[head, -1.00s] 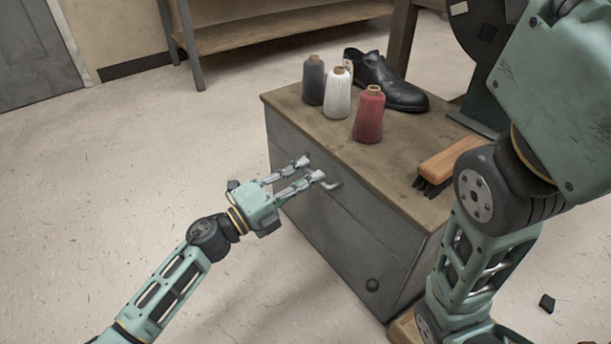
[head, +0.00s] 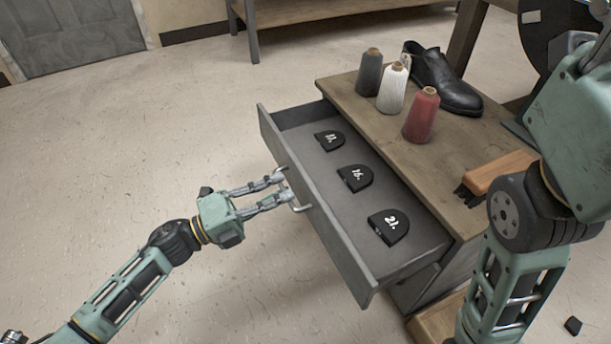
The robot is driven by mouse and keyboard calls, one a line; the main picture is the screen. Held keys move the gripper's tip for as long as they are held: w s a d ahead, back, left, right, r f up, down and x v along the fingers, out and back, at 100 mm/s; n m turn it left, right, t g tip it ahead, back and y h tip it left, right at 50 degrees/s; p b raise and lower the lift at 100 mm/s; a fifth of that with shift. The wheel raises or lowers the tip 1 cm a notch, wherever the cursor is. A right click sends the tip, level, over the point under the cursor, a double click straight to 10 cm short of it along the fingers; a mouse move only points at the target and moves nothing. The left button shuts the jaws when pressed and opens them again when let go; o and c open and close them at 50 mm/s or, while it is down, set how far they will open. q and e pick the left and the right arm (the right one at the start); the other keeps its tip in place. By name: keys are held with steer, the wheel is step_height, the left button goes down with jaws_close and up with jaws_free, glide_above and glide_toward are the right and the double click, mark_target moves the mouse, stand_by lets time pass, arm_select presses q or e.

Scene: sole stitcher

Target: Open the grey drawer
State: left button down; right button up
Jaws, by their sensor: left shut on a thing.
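The grey drawer (head: 318,222) is pulled well out of the wooden-topped cabinet (head: 450,172). Several black numbered pieces lie inside it, among them one marked 21 (head: 388,228) and one marked 16 (head: 354,178). The drawer's metal handle (head: 298,208) is on its front face. My left gripper (head: 281,187) is at the handle from the left, with its fingers shut on it. My right arm stands at the right, over the cabinet's near corner; its gripper is not in view.
Dark, white and red thread spools (head: 421,115) and a black shoe (head: 442,80) stand on the cabinet top. A wooden brush (head: 497,171) lies near its right edge. The floor left of the drawer is clear. A small dark scrap (head: 572,326) lies on the floor at right.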

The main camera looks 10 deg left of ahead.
arm_select(q)
steer(key=shift+r+p+v, duration=0.15)
steer(key=shift+p+v, duration=0.05)
steer(key=shift+v, duration=0.95)
steer(key=shift+r+p+v, duration=0.15)
steer(key=shift+v, duration=1)
steer(key=c, duration=1.9)
jaws_free()
steer(key=shift+o, duration=0.2)
steer(key=shift+r, duration=0.1)
steer(key=v, duration=1.2)
